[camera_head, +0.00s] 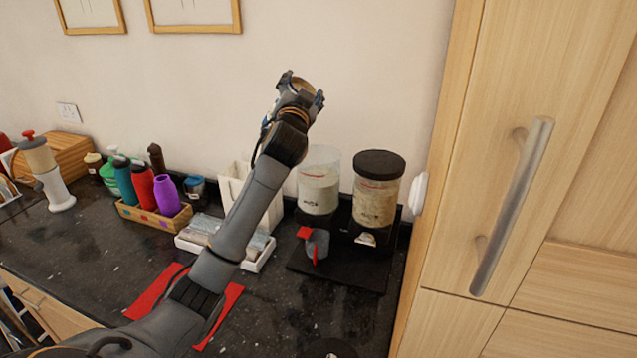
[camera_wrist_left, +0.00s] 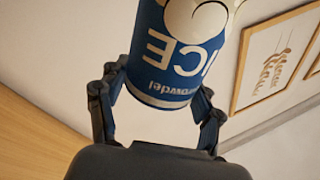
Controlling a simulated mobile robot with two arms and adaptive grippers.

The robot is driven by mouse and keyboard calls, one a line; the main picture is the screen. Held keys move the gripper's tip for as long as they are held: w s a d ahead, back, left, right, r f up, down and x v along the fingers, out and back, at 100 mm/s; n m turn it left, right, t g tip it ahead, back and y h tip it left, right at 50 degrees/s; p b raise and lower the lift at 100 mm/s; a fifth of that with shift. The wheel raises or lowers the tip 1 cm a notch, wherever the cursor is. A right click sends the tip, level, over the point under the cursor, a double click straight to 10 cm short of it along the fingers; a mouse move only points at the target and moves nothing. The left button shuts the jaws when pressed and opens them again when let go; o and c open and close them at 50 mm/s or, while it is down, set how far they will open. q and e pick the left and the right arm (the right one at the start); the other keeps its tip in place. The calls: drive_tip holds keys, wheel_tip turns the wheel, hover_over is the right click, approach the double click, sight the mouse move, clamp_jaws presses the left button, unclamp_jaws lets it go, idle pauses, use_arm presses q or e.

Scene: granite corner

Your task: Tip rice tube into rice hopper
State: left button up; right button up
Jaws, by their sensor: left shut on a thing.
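My left gripper (camera_head: 300,92) is raised in front of the wall, above and slightly left of the clear hoppers. It is shut on the rice tube (camera_wrist_left: 178,50), a blue and white cylinder whose label reads "ICE" upside down in the left wrist view. In the head view the gripper mostly hides the tube; a tan round end (camera_head: 303,84) shows between the fingers. The rice hopper (camera_head: 319,185) is the left clear cylinder, without a lid and partly filled with white grain. The tube is apart from it. My right gripper is not in view.
A second hopper (camera_head: 376,190) with a black lid stands at right, close to the tall wooden cupboard (camera_head: 440,200). A grey and red cup (camera_head: 315,243) is below the rice hopper. Bottles in a wooden box (camera_head: 150,214) and a white tray (camera_head: 262,262) stand left.

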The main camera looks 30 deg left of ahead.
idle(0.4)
use_arm(q)
drive_tip(key=shift+f+m, duration=0.1)
drive_tip(key=shift+m, duration=0.3)
drive_tip(key=shift+d+f+m+t, duration=0.1)
drive_tip(key=shift+f+m+t, duration=0.2)
drive_tip(key=shift+m, duration=0.2)
idle(0.4)
drive_tip(key=shift+f+m+b, duration=0.25)
drive_tip(key=shift+m+b, duration=0.1)
drive_tip(key=shift+m, duration=0.15)
drive_tip(key=shift+d, duration=0.1)
drive_tip(key=shift+f, duration=0.1)
